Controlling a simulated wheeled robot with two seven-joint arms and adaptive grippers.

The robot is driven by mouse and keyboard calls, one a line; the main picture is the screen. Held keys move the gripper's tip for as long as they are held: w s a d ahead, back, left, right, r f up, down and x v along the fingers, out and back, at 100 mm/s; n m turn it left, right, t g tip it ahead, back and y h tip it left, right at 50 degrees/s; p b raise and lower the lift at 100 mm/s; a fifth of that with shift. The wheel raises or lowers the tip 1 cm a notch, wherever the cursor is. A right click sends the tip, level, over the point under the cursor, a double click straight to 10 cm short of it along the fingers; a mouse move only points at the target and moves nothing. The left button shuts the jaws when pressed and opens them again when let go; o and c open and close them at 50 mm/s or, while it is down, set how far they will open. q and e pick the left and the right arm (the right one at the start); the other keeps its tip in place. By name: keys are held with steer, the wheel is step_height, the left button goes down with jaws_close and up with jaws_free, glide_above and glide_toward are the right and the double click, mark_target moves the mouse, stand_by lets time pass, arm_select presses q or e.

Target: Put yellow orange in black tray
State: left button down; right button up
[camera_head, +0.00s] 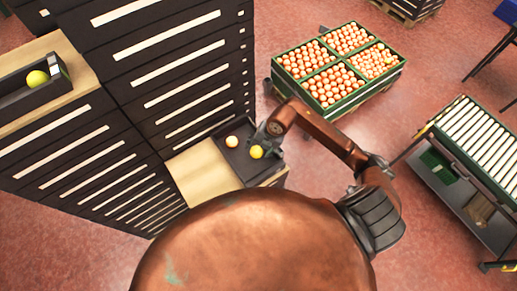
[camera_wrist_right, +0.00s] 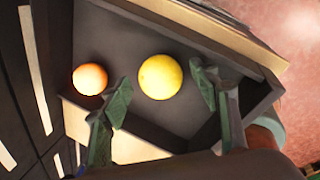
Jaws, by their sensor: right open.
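A yellow orange (camera_head: 256,152) lies in a dark tray (camera_head: 226,158) on a wooden-topped cabinet, right of a more reddish orange (camera_head: 232,142). In the right wrist view, the yellow orange (camera_wrist_right: 160,77) is between the spread fingers of my right gripper (camera_wrist_right: 161,80), and the reddish orange (camera_wrist_right: 90,79) is outside the left finger. Contact cannot be told. My right gripper (camera_head: 263,134) reaches over this tray's right side in the head view. Another dark tray (camera_head: 14,98) at the far left holds another yellow orange (camera_head: 37,78). My left gripper is not in view.
Tall dark drawer cabinets (camera_head: 165,60) stand between the two trays. A roller conveyor (camera_head: 480,140) stands at the right. Bare wood (camera_head: 200,172) lies left of the nearer tray.

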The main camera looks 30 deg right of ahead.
steer(key=b+v, duration=0.1)
steer(key=v, duration=1)
steer(key=shift+r+b, duration=0.25)
steer(key=shift+b, duration=0.1)
